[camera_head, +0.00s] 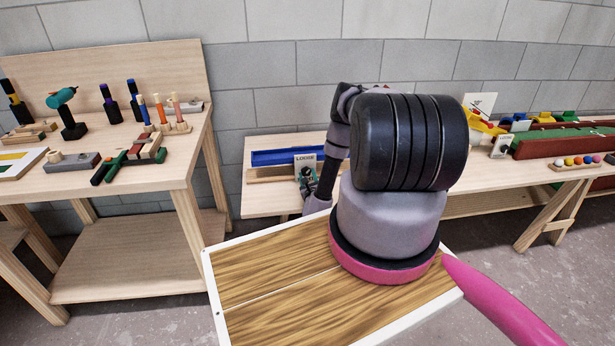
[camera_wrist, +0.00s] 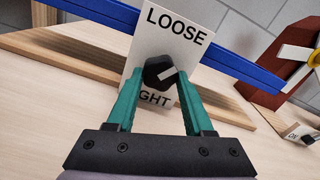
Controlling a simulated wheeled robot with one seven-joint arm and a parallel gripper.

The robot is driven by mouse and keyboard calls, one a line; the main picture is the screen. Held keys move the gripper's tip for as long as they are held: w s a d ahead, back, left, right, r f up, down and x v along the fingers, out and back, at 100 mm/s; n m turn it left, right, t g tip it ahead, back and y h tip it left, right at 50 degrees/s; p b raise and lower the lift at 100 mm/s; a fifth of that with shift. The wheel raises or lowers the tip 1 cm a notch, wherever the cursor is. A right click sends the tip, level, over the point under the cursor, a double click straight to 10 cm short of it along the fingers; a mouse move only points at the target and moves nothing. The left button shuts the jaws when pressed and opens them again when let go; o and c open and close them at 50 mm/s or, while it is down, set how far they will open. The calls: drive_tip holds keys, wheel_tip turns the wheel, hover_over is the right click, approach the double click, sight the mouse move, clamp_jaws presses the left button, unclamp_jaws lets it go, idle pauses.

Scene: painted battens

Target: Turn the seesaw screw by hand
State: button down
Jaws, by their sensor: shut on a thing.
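The seesaw is a long blue beam (camera_head: 275,157) over a pale wooden base board (camera_head: 268,175) on the far table; the beam also shows in the wrist view (camera_wrist: 90,10). A white card (camera_wrist: 180,28) stands at its middle, reading LOOSE at the top and "GHT" at the bottom, the rest hidden. The seesaw screw is a black knob (camera_wrist: 157,70) with a white mark pointing to the upper right, in front of the card. My gripper (camera_wrist: 158,82) has its teal fingers shut on the knob, one on each side. In the head view my gripper (camera_head: 306,180) is small, below the card.
A long green and red block (camera_head: 560,142) lies farther right. Tools stand on the left bench (camera_head: 95,190). Table around the seesaw looks clear.

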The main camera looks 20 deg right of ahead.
drive_tip(key=m, duration=0.7)
drive_tip(key=shift+a, duration=0.15)
drive_tip(key=m, duration=0.3)
drive_tip(key=shift+a+m, duration=0.1)
drive_tip(key=shift+m, duration=0.3)
drive_tip(key=m, duration=0.3)
drive_tip(key=shift+a+m, duration=0.1)
drive_tip(key=shift+m, duration=0.2)
drive_tip(key=m, duration=0.3)
drive_tip(key=shift+r+m, duration=0.15)
drive_tip(key=shift+m, duration=0.15)
drive_tip(key=m, duration=0.3)
drive_tip(key=shift+r+m, duration=0.1)
drive_tip(key=shift+m, duration=0.2)
drive_tip(key=m, duration=0.6)
drive_tip(key=shift+r, duration=0.1)
drive_tip(key=shift+m, duration=0.3)
drive_tip(key=shift+c, duration=1.4)
unclamp_jaws()
